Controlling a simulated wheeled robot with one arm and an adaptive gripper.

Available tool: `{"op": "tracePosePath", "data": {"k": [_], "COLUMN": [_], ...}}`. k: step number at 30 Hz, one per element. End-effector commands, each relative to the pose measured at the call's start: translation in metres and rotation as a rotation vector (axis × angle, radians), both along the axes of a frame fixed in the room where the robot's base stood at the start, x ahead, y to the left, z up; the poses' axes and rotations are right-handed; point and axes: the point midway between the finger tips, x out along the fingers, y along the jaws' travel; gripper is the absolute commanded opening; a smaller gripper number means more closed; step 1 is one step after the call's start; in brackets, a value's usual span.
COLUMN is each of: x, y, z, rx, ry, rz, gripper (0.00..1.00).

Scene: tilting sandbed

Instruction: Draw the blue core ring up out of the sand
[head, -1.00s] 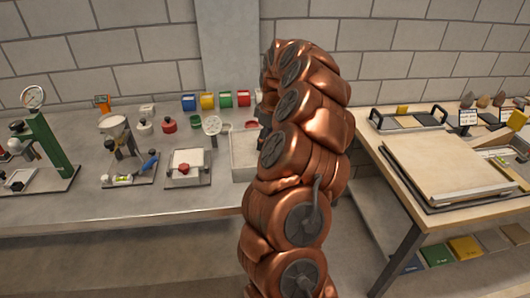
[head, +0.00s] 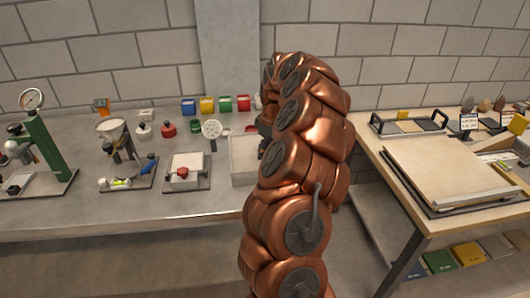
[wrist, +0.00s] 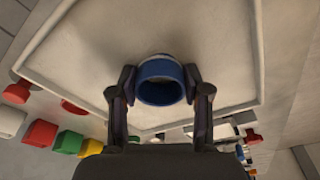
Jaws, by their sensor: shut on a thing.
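The blue core ring (wrist: 161,84) is in the wrist view, a short open tube with its opening toward the camera. My gripper (wrist: 158,80) is shut on it, with one dark finger on each side. Beyond the ring lies the pale sand of the sandbed (wrist: 215,40), framed by a light rim. How deep the ring's far end sits, or whether it touches the sand, I cannot tell. In the head view the white-walled sandbed (head: 243,178) shows just left of my arm, which hides the gripper and the ring.
A small tray with a red knob (head: 183,173) stands left of the sandbed. Blue, yellow, green and red boxes (head: 207,105) line the wall behind. A gauge stand (head: 48,148) is at far left. A wooden table with a flat board (head: 450,170) stands on the right.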

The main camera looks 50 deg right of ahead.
Motion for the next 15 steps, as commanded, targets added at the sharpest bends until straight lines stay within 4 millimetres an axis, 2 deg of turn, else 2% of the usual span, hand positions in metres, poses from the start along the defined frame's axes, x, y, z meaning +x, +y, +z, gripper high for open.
{"op": "tracePosePath", "data": {"k": [15], "x": [0.0001], "y": [-0.0001], "z": [0.0036], "rx": [0.0], "ry": [0.0], "rz": [0.0], "gripper": [0.27]}}
